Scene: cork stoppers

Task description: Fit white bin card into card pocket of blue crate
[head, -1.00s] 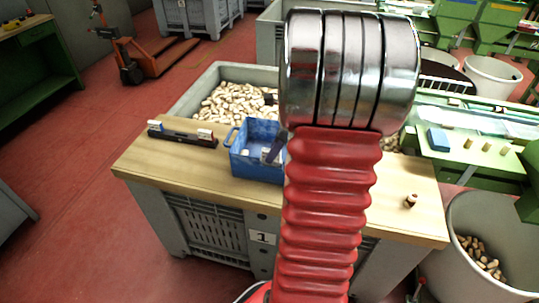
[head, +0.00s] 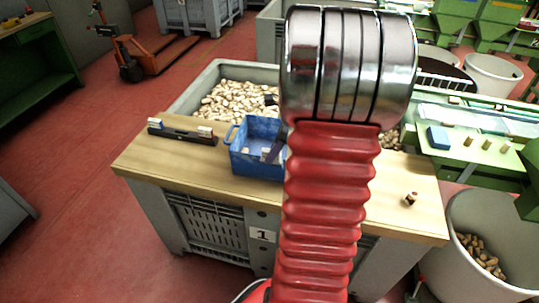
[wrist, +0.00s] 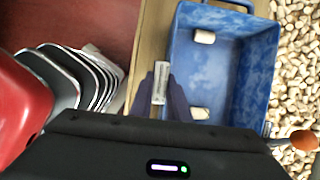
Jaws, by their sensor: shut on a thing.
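The blue crate (head: 240,160) stands on the wooden top, partly hidden by my arm in the head view. In the wrist view the crate (wrist: 250,62) is open towards me, with two small pale pieces inside. My gripper (wrist: 162,92) is shut on the white bin card (wrist: 161,72), a small pale strip seen nearly edge-on. The card is at the crate's left wall in the wrist view; I cannot tell whether it touches. The card pocket cannot be made out. In the head view a dark finger of my gripper (head: 276,150) shows beside my arm, against the crate.
A dark holder (head: 182,136) with pale pieces at its ends lies left of the crate on the wooden top (head: 190,165). A grey bin of corks (head: 235,100) is behind. A single cork (head: 411,198) stands at the right. The wood's left part is mostly clear.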

